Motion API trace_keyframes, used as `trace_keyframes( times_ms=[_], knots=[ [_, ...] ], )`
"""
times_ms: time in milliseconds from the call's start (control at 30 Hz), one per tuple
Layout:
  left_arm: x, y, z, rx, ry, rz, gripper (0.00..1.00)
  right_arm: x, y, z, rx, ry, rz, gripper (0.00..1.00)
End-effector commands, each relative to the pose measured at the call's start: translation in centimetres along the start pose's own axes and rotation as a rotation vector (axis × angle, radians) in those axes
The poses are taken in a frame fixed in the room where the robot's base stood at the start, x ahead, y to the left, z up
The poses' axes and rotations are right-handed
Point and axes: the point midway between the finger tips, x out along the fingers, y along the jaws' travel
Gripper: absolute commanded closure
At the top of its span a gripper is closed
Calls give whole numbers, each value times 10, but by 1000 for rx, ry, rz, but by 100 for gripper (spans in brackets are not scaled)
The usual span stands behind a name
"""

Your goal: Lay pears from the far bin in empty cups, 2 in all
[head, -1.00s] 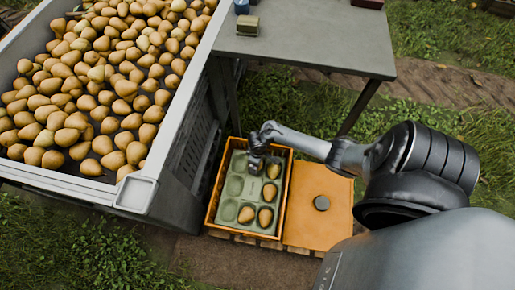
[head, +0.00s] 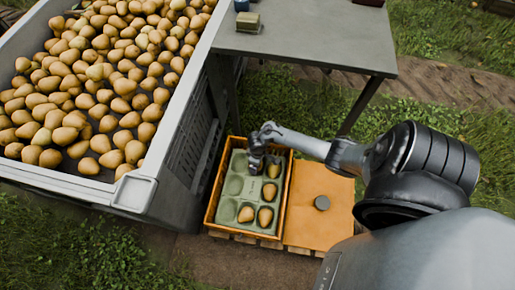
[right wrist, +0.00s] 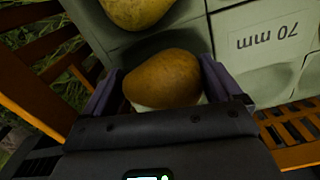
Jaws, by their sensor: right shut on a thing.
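The far bin (head: 150,182) at the left of the head view is heaped with pears (head: 90,85). A green-grey cup tray (head: 224,224) lies in an orange crate (head: 209,213). Several of its cups hold pears, such as one at the front right (head: 265,217); cups on its left side, like one (head: 233,186), look empty. My right gripper (head: 256,172) is over the tray's back part. In the right wrist view it is shut on a brown pear (right wrist: 162,80), low at the tray; whether the pear touches the cup is unclear. Another pear (right wrist: 137,10) lies beyond it. My left gripper is out of view.
An orange lid-like panel (head: 318,187) with a dark round knob sits right of the crate. A grey table (head: 310,40) stands behind, with small items on its left end. The bin's wall rises close to the crate's left side.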

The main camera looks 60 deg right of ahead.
Motion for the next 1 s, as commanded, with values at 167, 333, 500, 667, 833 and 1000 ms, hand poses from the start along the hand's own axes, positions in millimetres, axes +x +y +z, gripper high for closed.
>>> trace_keyframes(
  times_ms=[167, 333, 500, 667, 833, 1000],
  knots=[
    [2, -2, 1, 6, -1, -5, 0, 2, 0, 0, 0, 1, 0, 45],
    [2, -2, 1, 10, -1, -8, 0, 2, 0, 0, 0, 1, 0, 45],
    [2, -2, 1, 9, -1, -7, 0, 2, 0, 0, 1, 0, 0, 0],
    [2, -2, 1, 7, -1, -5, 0, 2, 0, 0, 1, -1, 0, 0],
    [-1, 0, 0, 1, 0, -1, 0, 0, 0, 0, 1, -1, 0, 0],
    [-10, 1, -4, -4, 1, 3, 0, -14, 0, 0, 2, 0, 0, 0]
  ],
)
